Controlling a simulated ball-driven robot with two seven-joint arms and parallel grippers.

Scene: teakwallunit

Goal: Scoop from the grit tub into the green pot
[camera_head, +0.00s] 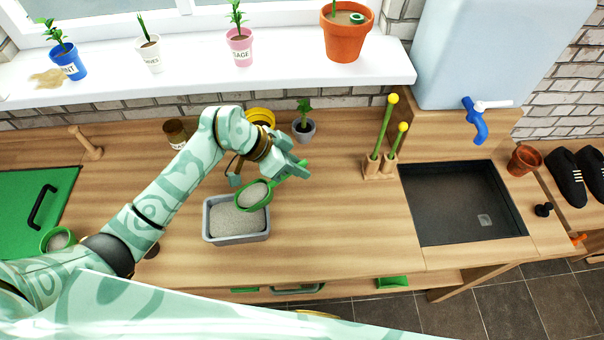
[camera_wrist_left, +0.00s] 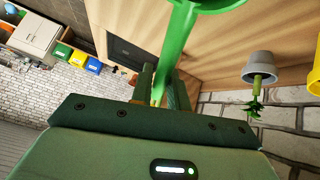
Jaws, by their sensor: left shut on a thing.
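My left gripper (camera_head: 293,168) is shut on the handle of a green scoop (camera_head: 268,199). The scoop's bowl holds pale grey grit and is above the right back part of the grey grit tub (camera_head: 237,240), which has grit in it. In the left wrist view the scoop (camera_wrist_left: 181,40) sticks out from between the fingers (camera_wrist_left: 160,88). A green pot (camera_head: 45,242) with grey material inside stands at the far left, next to my left arm, which partly hides it. My right gripper is not in view.
A brown jar (camera_head: 174,133), a yellow pot (camera_head: 260,114) and a small grey pot (camera_head: 304,131) with a plant stand behind the tub. A wooden holder (camera_head: 379,168) with yellow-tipped green sticks and a dark sink (camera_head: 462,205) are to the right. The bench between tub and sink is clear.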

